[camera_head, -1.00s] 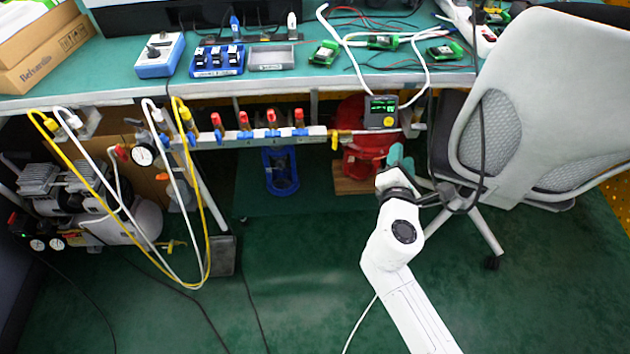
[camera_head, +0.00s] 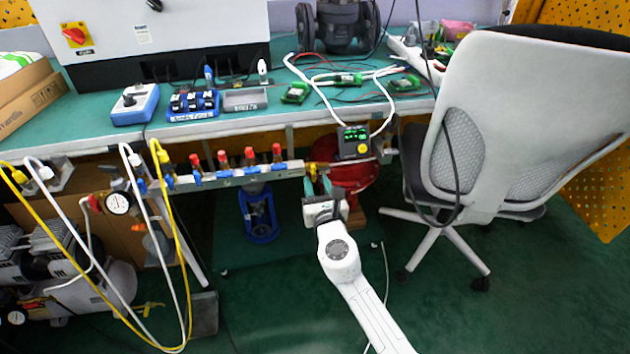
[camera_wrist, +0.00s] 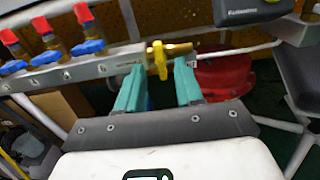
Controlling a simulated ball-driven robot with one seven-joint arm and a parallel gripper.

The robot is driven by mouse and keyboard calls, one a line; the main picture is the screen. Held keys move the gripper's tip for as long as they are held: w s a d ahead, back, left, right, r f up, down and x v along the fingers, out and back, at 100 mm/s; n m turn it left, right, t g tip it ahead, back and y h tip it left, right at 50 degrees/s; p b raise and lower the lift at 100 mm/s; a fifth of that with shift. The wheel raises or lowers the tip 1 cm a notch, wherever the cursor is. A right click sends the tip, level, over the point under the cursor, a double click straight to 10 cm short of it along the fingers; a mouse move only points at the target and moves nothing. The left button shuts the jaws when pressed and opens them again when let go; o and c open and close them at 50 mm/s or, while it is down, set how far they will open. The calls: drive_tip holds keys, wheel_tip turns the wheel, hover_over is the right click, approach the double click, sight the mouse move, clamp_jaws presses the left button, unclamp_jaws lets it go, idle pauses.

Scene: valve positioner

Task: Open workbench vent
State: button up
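A small yellow valve handle (camera_wrist: 158,60) sits on a brass fitting (camera_wrist: 178,50) at the right end of the manifold; in the head view the handle (camera_head: 312,168) is small and partly hard to make out. It points downward in the wrist view. My gripper (camera_wrist: 159,66) is open, with one teal finger on each side of the handle in the wrist view. Nothing is between the fingers except the handle's lower end, as seen from the wrist; whether it is touching cannot be told. In the head view my gripper (camera_head: 317,184) is just below the bench edge.
The metal manifold (camera_head: 235,176) carries several red-capped valves with blue levers. A black positioner box (camera_head: 354,142) with a lit display hangs right of the valve. A red reel (camera_head: 352,182) is behind. An office chair (camera_head: 500,120) stands right. Yellow and white hoses hang left.

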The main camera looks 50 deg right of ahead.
sight(313, 173)
drive_tip(key=shift+x, duration=1.2)
drive_tip(key=shift+c, duration=0.4)
clamp_jaws()
